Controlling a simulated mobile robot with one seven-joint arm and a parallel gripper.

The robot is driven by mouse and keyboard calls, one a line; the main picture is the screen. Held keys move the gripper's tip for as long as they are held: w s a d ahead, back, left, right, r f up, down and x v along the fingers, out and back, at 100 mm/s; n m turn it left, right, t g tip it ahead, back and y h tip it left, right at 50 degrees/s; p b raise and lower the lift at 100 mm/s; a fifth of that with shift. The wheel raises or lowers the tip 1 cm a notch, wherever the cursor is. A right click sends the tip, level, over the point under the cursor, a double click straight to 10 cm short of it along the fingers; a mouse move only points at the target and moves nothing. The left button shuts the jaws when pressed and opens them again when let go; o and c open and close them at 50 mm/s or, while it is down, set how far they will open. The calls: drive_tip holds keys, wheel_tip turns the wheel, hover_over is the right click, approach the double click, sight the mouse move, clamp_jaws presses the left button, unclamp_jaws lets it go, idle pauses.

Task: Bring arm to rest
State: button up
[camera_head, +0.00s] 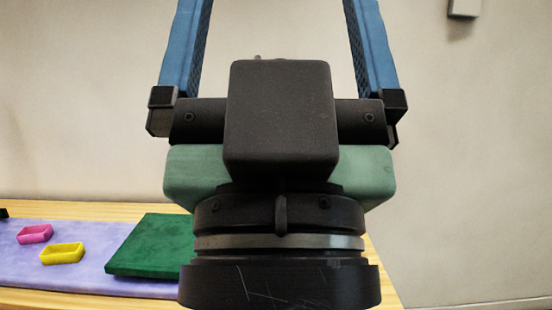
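My gripper (279,22) fills the middle of the view, raised in front of the camera and pointing up. Its two blue fingers stand wide apart at the upper left and upper right, and their tips run out of the top of the frame. I see only wall between the fingers. The black wrist and a green band of my arm are below them and hide part of the table.
A wooden table (90,208) stands low at the left. On it lie a purple mat (95,238), a green board (153,247), a magenta tray (35,234) and a yellow tray (62,254). A grey box (464,8) is on the wall at upper right.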

drive_tip(key=r+p, duration=1.6)
drive_tip(key=r, duration=0.2)
drive_tip(key=r+p, duration=1.7)
drive_tip(key=shift+w+a+r, duration=0.15)
drive_tip(key=shift+w+r, duration=0.05)
drive_tip(key=shift+r, duration=0.2)
drive_tip(key=shift+c, duration=0.2)
